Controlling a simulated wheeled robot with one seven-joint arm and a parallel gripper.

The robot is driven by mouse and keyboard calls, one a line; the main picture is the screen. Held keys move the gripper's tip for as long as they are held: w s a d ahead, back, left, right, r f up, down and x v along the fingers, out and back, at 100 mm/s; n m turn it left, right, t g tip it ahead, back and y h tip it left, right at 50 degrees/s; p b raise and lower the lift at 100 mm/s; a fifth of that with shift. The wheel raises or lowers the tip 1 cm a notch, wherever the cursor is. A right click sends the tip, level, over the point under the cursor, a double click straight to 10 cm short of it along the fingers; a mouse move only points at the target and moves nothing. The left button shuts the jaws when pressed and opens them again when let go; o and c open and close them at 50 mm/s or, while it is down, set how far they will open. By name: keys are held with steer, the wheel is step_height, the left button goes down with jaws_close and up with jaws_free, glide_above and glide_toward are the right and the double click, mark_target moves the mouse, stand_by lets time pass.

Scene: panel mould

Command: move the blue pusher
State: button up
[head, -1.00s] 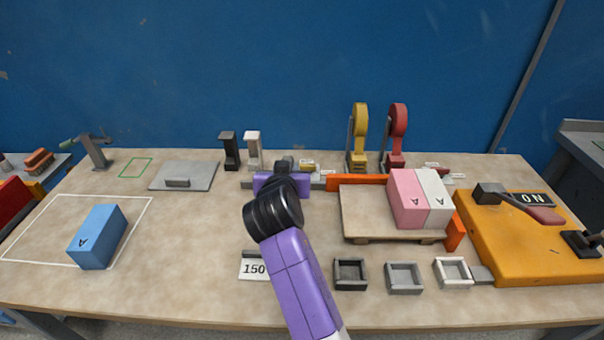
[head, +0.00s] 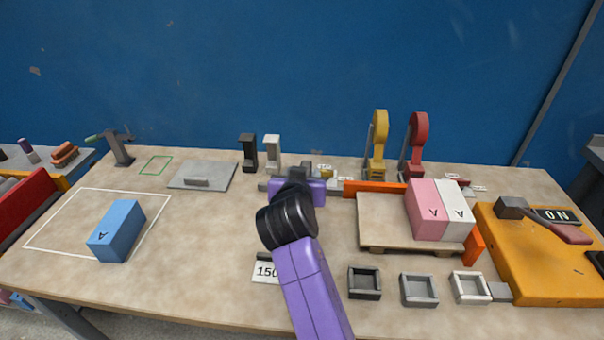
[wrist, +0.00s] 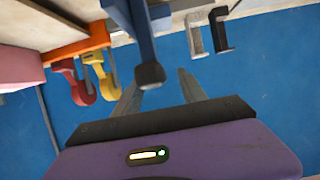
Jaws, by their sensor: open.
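A blue bar with a dark knob at its end, which looks like the blue pusher (wrist: 143,32), shows at the top middle of the wrist view. My gripper (wrist: 158,90) is open, its two grey fingers apart on either side of the knob as seen there. I cannot tell whether they touch it. In the head view my gripper (head: 300,170) is over the back middle of the bench, and my purple hand and arm hide most of the pusher's spot.
A blue block (head: 117,230) lies in a white outline at left. Pink (head: 425,210) and white (head: 455,212) blocks sit on a board right of my arm. Black (head: 248,152) and white (head: 272,155) posts and yellow (head: 377,145) and red (head: 416,145) clamps stand behind.

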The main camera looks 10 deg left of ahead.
steer(key=v, duration=0.6)
steer(key=shift+s, duration=0.25)
steer(key=shift+r, duration=0.15)
step_height(320, 180, up, 5)
steer(key=s+a+n+t+y, duration=0.2)
steer(key=a+n+t+y, duration=0.1)
steer(key=y, duration=0.1)
steer(key=s+d+f+m+h, duration=0.1)
steer(key=s+d+f, duration=0.3)
steer(key=s+d, duration=0.5)
steer(key=s+d+f+m+g+h, duration=0.1)
steer(key=s+d+f, duration=0.4)
steer(key=s, duration=1.6)
steer(key=s+d+f+m+h, duration=0.1)
steer(key=s+d+f, duration=0.4)
steer(key=s+d, duration=0.9)
steer(key=shift+s+d+g+h, duration=0.4)
steer(key=shift+s+h, duration=0.1)
steer(key=shift+s, duration=0.45)
